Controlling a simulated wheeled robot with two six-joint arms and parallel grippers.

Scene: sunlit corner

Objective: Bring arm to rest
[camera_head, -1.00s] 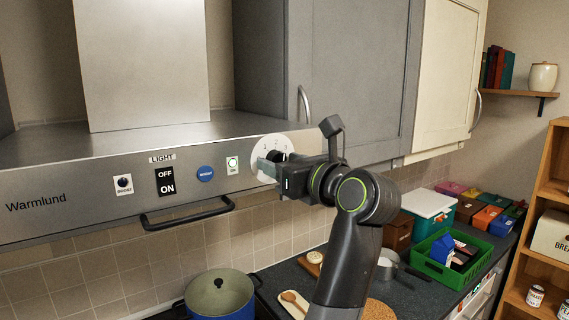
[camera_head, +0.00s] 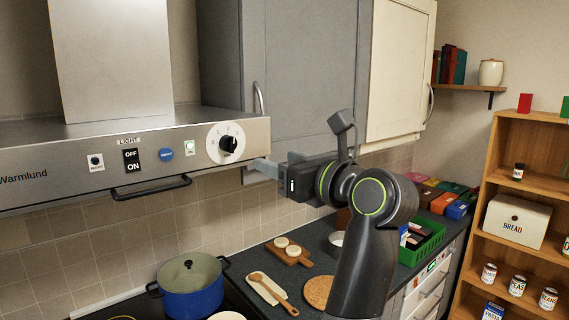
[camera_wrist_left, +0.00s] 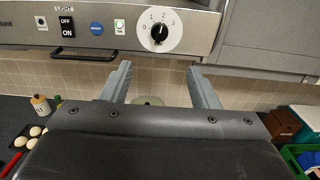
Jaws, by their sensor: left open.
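My left gripper (camera_head: 260,170) is open and empty in front of the tiled wall, just right of the range hood's (camera_head: 75,155) front panel. In the left wrist view its two fingers (camera_wrist_left: 160,84) stand apart with nothing between them. The hood's white dial with a black knob (camera_head: 228,145) is up and left of the fingertips in the head view. The knob (camera_wrist_left: 159,35) also shows beyond and above the fingers in the wrist view, apart from them. My right gripper is not in view.
Grey and cream wall cabinets (camera_head: 300,70) hang close behind my arm. Below are a blue pot (camera_head: 192,290), a wooden board (camera_head: 290,255) with round pale items, and a green crate (camera_head: 425,245). A wooden shelf (camera_head: 530,160) stands at the right.

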